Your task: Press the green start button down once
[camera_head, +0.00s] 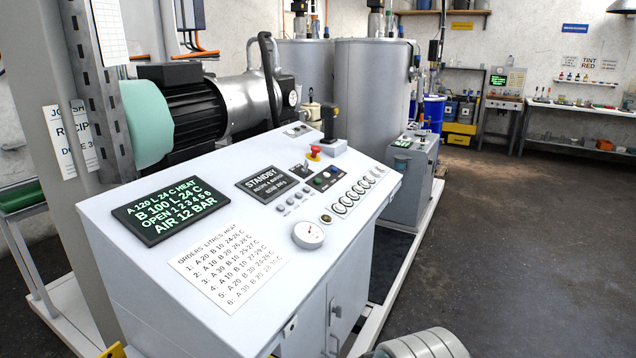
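The grey control console (130,225) stands in front of me with a sloped top. A small black plate on it carries small round buttons. One looks green (318,181) and another looks blue (333,170); they are too small to tell whether either is pressed. Beside the plate, a dark display (267,184) reads STANDBY. My gripper is not in view. A rounded grey part at the bottom edge looks like part of my arm, well apart from the buttons.
A red mushroom button (314,152) and a black joystick (328,122) stand up behind the plate. A large green-lettered display (172,208) is at left. Open dark floor (500,250) lies at right.

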